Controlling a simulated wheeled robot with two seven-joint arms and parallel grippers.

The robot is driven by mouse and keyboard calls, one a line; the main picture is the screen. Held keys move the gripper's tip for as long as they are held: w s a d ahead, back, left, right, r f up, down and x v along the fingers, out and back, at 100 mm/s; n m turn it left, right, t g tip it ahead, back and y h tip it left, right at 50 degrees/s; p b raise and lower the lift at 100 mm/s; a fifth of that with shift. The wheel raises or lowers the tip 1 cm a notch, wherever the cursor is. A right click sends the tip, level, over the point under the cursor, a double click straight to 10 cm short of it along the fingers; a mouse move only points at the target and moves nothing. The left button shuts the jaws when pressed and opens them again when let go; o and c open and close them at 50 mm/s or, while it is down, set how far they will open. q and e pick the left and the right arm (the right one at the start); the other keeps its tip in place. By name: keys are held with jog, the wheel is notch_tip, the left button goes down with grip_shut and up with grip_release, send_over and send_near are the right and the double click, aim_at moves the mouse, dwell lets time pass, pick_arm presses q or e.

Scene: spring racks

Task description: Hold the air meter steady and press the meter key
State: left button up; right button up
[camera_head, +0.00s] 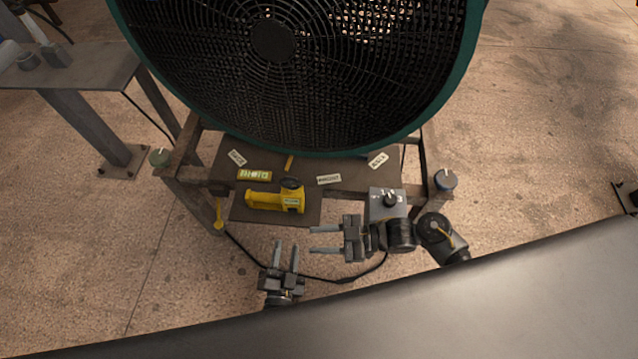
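The air meter looks to be the yellow handheld device (262,202), lying on a dark mat at the front of the fan's stand. It has a dark round part on top and a pale label at its right end. The meter key is too small to make out. My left gripper (287,246) is below the meter in the picture, fingers pointing up at it, spread and empty. My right gripper (311,240) is below and right of the meter, fingers pointing left, spread and empty. Neither gripper touches the meter.
A large green-rimmed fan (455,95) stands behind the meter. A black cable hangs below the mat. A metal table (85,75) stands left.

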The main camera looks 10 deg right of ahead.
jog(key=m+t+y, duration=0.1)
jog(key=m+t, duration=0.1)
send_near(291, 190)
notch_tip(291, 190, up, 3)
jog(key=w+a, duration=0.2)
jog(key=shift+s+x, duration=0.15)
jog(key=shift+x, duration=1.75)
jog(key=shift+s+x, duration=0.15)
jog(key=shift+x, duration=1.8)
jog(key=shift+a, duration=0.1)
jog(key=shift+f, duration=0.1)
grip_shut()
pick_arm(q)
grip_shut()
jog(key=shift+w, duration=0.15)
